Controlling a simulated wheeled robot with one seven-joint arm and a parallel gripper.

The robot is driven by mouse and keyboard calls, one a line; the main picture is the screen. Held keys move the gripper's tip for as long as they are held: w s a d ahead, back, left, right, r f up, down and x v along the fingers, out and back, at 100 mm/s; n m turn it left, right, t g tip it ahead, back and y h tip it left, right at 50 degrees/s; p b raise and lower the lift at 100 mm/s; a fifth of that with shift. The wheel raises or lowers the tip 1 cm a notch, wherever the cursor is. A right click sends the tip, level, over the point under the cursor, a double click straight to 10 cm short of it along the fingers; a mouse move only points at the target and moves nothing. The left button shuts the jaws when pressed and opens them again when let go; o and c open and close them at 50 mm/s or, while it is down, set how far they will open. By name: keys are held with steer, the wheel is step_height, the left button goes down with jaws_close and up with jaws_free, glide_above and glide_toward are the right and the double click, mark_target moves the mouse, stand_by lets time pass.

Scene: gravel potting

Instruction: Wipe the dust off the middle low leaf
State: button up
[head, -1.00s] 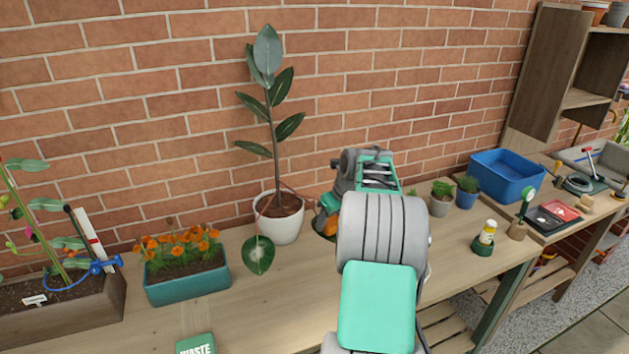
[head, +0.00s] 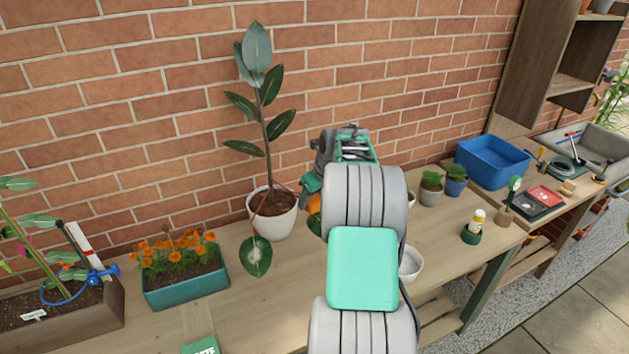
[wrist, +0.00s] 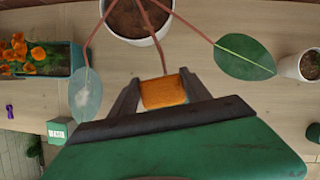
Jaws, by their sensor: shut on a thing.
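The potted plant (head: 267,130) stands in a white pot (head: 272,220) against the brick wall. Thin reddish stems run from the pot to low leaves. The left low leaf (wrist: 86,95) hangs with a pale dusty patch; it also shows in the head view (head: 256,257). The right low leaf (wrist: 245,57) looks green and clean in the wrist view. The middle stem (wrist: 152,30) runs to the sponge; its leaf is hidden behind sponge and gripper. My gripper (wrist: 160,95) is shut on an orange sponge (wrist: 163,91), in front of the pot; contact with the leaf cannot be told.
A teal planter of orange flowers (head: 185,284) stands left of the pot. A waste box (wrist: 60,130) is near the front.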

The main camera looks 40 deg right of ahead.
steer(key=shift+r, duration=2.1)
